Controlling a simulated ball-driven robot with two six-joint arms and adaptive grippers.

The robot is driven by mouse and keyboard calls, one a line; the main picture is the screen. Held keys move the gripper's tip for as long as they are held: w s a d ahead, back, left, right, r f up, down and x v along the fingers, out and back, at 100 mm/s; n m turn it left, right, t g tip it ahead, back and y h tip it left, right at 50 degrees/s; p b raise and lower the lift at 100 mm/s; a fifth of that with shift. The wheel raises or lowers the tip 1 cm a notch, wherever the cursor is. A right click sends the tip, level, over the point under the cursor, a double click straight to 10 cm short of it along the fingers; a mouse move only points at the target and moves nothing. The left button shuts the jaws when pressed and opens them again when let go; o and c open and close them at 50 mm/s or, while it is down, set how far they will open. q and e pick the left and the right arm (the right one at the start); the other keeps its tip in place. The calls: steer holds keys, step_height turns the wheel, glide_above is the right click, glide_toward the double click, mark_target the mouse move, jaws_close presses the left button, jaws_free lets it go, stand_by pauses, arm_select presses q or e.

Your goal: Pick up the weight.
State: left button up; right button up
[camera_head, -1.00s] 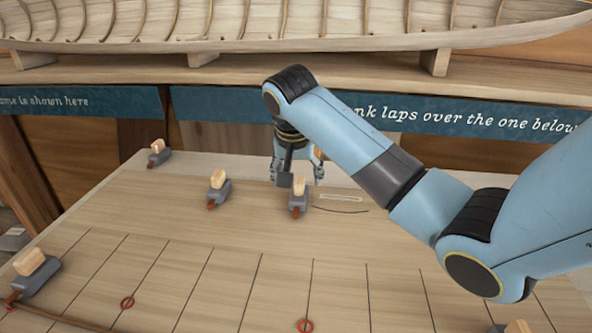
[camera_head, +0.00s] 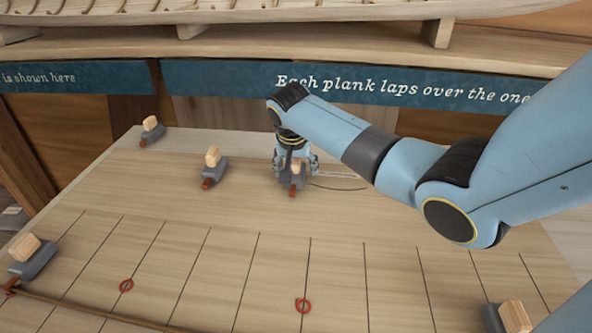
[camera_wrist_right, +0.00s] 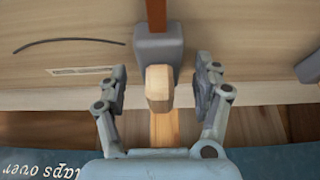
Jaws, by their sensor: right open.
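A weight (camera_head: 291,181), a grey block with a pale wooden knob and a reddish-brown tongue, sits on the wooden board (camera_head: 330,215) near its back edge. My right gripper (camera_head: 296,163) is just behind and above it, pointing down. In the right wrist view the weight's grey block (camera_wrist_right: 158,47) and wooden knob (camera_wrist_right: 158,84) show. The right gripper (camera_wrist_right: 160,86) is open there, with one finger on each side of the knob and a gap on both sides. My left gripper is not in view.
Similar weights stand at the back left (camera_head: 151,130), left of the gripper (camera_head: 213,168), at the front left (camera_head: 33,257) and at the front right (camera_head: 508,317). A thin dark curved line (camera_head: 338,187) lies right of the gripper. A boat hull on a shelf (camera_head: 230,45) is behind.

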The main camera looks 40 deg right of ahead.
steer(key=shift+f, duration=0.15)
jaws_close()
stand_by(0.4)
steer(key=shift+w, duration=0.1)
